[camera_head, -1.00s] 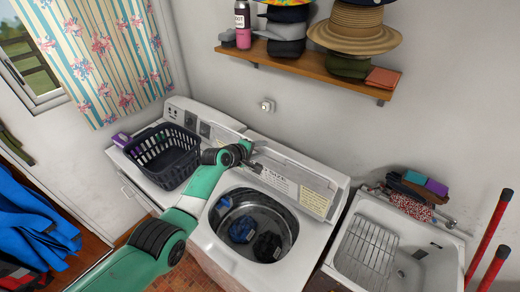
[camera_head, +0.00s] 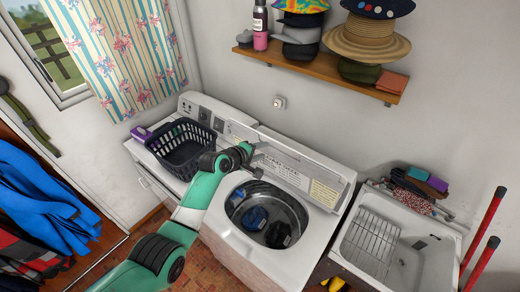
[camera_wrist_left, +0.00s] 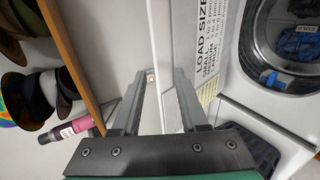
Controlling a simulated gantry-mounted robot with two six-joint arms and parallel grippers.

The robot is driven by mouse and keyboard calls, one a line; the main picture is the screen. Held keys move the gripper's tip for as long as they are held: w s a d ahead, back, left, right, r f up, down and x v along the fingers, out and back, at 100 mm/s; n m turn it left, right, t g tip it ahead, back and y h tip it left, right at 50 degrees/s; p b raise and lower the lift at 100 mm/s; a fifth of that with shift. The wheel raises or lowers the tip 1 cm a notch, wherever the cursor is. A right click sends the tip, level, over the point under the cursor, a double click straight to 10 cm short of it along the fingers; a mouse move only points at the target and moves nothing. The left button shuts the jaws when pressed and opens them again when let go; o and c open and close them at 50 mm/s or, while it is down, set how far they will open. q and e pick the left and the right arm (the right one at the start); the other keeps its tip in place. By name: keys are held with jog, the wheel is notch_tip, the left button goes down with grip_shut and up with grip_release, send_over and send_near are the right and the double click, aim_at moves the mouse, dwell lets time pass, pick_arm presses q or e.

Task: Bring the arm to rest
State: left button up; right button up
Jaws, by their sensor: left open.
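My left arm comes in from the lower left of the head view. My left gripper (camera_head: 254,160) is above the back of the washing machine (camera_head: 222,228), near its raised lid and label panel. In the left wrist view the two fingers of my left gripper (camera_wrist_left: 158,95) stand apart with nothing between them. The washer's round tub (camera_head: 234,208) is open, and dark blue and black clothing (camera_head: 278,234) lies inside it. The gripper is clear of the clothing. My right gripper does not show.
A wooden shelf (camera_head: 325,70) with hats and a bottle (camera_head: 260,28) is on the wall above. A utility sink (camera_head: 440,240) with a wire rack (camera_head: 372,240) is at right. Red handles (camera_head: 482,235) stand beside it.

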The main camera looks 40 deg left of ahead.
pick_arm(q)
jog(key=d+r+m+t+h, duration=0.1)
jog(key=d+r+m+t, duration=0.1)
jog(key=d+r, duration=0.5)
jog(key=s+d+r+m+t+h, duration=0.1)
jog(key=d+r+m+t, duration=0.15)
jog(key=r, duration=0.85)
jog(key=d+r+m+t, duration=0.2)
jog(key=d+r, duration=0.3)
jog(key=r, duration=0.3)
jog(key=s+d+r+m+t+h, duration=0.1)
jog(key=s+r+m+t, duration=0.1)
jog(key=s+r, duration=0.3)
jog(key=s+d+r+m+t, duration=0.2)
jog(key=s+r, duration=0.1)
jog(key=r, duration=0.4)
jog(key=s+a+r+m+t, duration=0.1)
jog(key=s+r+m+t, duration=0.1)
jog(key=s+r+m, duration=0.2)
jog(key=s+a+r+m+t+y, duration=0.1)
jog(key=s+r+m+t, duration=0.2)
jog(key=s+r, duration=0.4)
jog(key=s+m, duration=0.1)
jog(key=s, duration=0.5)
jog(key=shift+r, duration=0.35)
